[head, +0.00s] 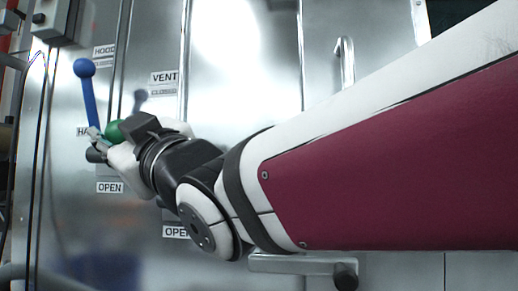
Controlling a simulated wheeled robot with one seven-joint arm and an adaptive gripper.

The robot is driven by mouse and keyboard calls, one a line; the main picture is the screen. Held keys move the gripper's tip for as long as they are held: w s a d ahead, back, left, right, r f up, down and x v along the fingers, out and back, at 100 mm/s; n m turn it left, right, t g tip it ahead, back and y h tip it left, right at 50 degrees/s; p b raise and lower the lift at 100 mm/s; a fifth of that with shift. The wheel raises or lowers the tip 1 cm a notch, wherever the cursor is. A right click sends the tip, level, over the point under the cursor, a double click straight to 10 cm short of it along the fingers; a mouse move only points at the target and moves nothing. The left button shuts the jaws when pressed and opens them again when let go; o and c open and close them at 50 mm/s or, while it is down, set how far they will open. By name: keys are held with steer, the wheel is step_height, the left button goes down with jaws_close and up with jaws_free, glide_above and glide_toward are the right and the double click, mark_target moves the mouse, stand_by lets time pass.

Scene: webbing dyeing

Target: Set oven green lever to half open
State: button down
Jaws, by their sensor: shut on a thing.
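The green lever's round knob (116,131) shows just beyond the fingers of my gripper (112,148), low on the steel oven front. My gripper reaches in from the right and is shut on the green lever. Its fingers and wrist hide most of the lever's arm, so its exact angle is hard to read. An OPEN label (109,187) is on the panel below the gripper. A partly covered label beginning with "HA" (82,132) is just left of the fingers.
A blue lever (87,92) with a ball end stands nearly upright close to the left of my gripper. A VENT label (164,77) and a HOOD label (105,50) are above. A vertical handle (346,62) is right of centre. My arm covers the right side.

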steer(key=shift+f, duration=0.1)
stand_by(0.4)
steer(key=c, duration=1.1)
jaws_free()
steer(key=v, duration=1.2)
steer(key=shift+s, duration=0.1)
